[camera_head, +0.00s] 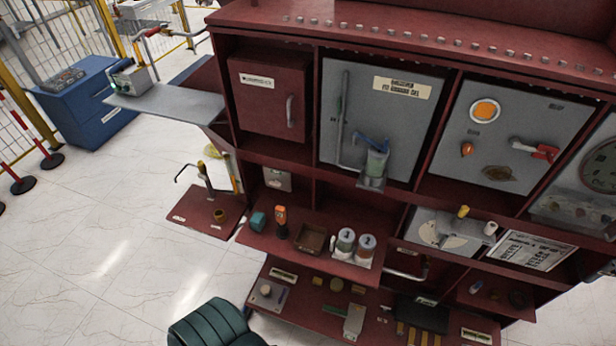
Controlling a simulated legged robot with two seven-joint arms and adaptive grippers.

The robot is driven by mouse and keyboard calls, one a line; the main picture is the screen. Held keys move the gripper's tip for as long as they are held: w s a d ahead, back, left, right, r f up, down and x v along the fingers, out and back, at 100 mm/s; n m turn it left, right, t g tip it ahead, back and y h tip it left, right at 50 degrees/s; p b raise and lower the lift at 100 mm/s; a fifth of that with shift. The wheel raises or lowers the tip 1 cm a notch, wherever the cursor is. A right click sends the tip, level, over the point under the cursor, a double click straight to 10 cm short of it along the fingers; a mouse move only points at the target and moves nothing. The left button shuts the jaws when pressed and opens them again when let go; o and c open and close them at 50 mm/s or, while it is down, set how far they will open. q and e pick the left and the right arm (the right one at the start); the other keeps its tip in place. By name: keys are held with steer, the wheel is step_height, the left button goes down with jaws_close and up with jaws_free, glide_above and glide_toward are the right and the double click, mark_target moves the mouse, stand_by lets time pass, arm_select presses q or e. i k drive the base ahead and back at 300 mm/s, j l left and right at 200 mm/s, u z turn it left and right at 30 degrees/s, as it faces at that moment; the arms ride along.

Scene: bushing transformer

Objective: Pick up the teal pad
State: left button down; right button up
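A small teal block (258,222), which looks like the teal pad, sits at the left end of the middle dark red shelf. It stands just left of an orange-and-black tool (281,222) and seems clear of it. A larger dark green ribbed cushion (212,325) is at the bottom edge, partly cut off by the frame. Neither of my grippers shows in this view.
The dark red cabinet (263,151) fills the right side. A brown tray (312,239) and two jars (355,243) share the shelf. A lower shelf (318,295) holds several small parts. A grey side shelf (170,105) juts left. White floor (110,235) is open at left.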

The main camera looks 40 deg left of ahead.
mark_target(257, 221)
steer(key=u, duration=1.95)
